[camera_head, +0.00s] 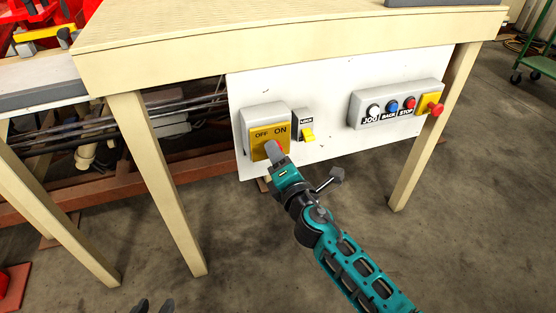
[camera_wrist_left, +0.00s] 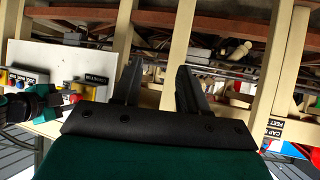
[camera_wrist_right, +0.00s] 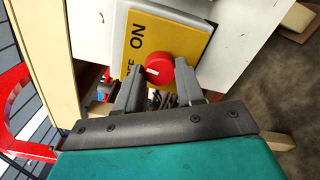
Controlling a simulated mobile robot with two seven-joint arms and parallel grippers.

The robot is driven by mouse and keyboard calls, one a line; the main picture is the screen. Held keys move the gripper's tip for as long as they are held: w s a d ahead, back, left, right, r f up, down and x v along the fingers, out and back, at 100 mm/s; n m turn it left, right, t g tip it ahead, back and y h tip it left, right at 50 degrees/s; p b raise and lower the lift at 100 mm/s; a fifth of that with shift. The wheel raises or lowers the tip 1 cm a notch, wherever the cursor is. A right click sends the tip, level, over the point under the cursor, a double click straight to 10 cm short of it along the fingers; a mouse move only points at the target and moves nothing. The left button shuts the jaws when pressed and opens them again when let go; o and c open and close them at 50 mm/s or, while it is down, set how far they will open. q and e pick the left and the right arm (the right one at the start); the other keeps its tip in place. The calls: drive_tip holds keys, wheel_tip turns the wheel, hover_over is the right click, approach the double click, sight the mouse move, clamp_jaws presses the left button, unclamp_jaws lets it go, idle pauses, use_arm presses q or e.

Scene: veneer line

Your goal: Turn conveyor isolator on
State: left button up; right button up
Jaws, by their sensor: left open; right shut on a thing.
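The conveyor isolator is a grey box (camera_head: 245,115) with a yellow plate (camera_head: 259,141) marked OFF on the left and ON on the right. Its round red knob (camera_wrist_right: 159,68) shows in the right wrist view, with a short white mark on its face. My right gripper (camera_head: 277,150) is at the plate and shut on the knob, one finger on each side; in the head view it hides most of the knob. My left gripper (camera_wrist_left: 160,78) is open and empty; only its dark fingertips show at the head view's bottom edge (camera_head: 153,306).
On the same white panel (camera_head: 330,90) are a yellow lock switch (camera_head: 308,134) just right of the isolator and a grey box (camera_head: 368,120) with JOG, BACK and STOP buttons. A red mushroom button (camera_head: 435,109) sits at its right end. Cream table legs (camera_head: 165,190) flank the panel.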

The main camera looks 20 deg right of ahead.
use_arm(q)
drive_tip(key=shift+w+d+b, duration=0.2)
drive_tip(key=shift+d+b, duration=0.15)
drive_tip(key=shift+b, duration=0.15)
use_arm(e)
drive_tip(key=shift+m, duration=3.8)
use_arm(q)
drive_tip(key=shift+f, duration=0.1)
use_arm(e)
drive_tip(key=o, duration=1)
use_arm(q)
drive_tip(key=shift+a, duration=0.1)
use_arm(e)
drive_tip(key=shift+o, duration=0.2)
